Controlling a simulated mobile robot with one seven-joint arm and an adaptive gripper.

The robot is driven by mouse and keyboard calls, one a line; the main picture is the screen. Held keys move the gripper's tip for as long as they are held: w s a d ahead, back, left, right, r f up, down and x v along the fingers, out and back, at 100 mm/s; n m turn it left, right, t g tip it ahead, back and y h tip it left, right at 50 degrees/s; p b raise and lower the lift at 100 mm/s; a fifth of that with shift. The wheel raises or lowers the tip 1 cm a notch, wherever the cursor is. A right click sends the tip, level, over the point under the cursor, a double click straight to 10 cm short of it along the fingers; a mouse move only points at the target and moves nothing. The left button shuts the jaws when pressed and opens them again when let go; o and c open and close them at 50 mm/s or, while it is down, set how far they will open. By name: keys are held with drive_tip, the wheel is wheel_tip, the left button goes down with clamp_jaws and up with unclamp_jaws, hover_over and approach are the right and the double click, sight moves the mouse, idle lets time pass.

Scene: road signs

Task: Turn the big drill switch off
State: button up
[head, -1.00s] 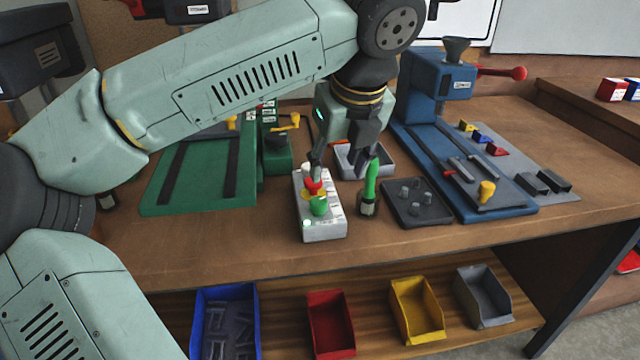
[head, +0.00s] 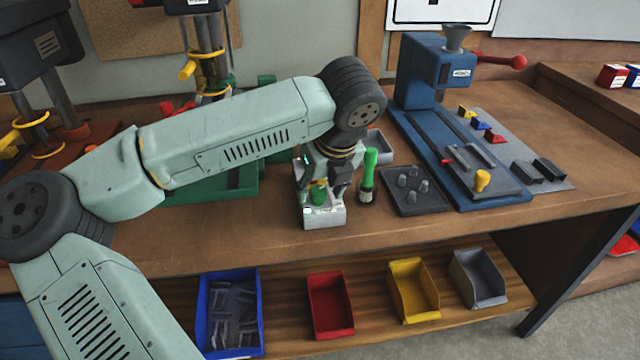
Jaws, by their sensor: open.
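A grey switch box (head: 323,217) stands on the workbench near its front edge. Its green button (head: 318,193) shows between the fingers of my gripper (head: 321,188). My gripper is open and points down over the box, with one finger on each side of the green button. I cannot tell whether the fingers touch the box. The red button and the back of the box are hidden behind my gripper. A drill with a green base (head: 240,183) stands behind my arm, which covers part of it.
A green-handled tool (head: 369,172) stands upright close to the right of the box. Further right are a dark tray with pegs (head: 391,206) and a blue machine (head: 410,90). A dark drill (head: 38,60) is at the left. Coloured bins (head: 330,325) sit on the shelf below.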

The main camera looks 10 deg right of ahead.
drive_tip(key=shift+c, duration=0.3)
clamp_jaws()
idle(0.3)
drive_tip(key=shift+f+b, duration=0.15)
drive_tip(key=shift+b, duration=0.45)
drive_tip(key=m+b, duration=0.2)
drive_tip(key=b, duration=0.1)
drive_tip(key=shift+a+f+h, duration=0.1)
drive_tip(key=shift+f+h, duration=0.05)
drive_tip(key=shift+h, duration=0.25)
drive_tip(key=m+h+b, duration=0.1)
drive_tip(key=m+b, duration=0.1)
drive_tip(key=b, duration=0.1)
drive_tip(key=shift+a+m, duration=0.1)
drive_tip(key=shift+m, duration=0.3)
drive_tip(key=m+b, duration=0.1)
drive_tip(key=m+h+b, duration=0.1)
drive_tip(key=m, duration=0.1)
drive_tip(key=shift+r+m, duration=0.2)
drive_tip(key=shift+m, duration=0.1)
drive_tip(key=shift+a+r+m+g+h+b, duration=0.15)
drive_tip(key=shift+m+g+h+b, duration=0.5)
drive_tip(key=shift+m, duration=0.95)
drive_tip(key=shift+m+h, duration=0.25)
drive_tip(key=shift+m, duration=0.05)
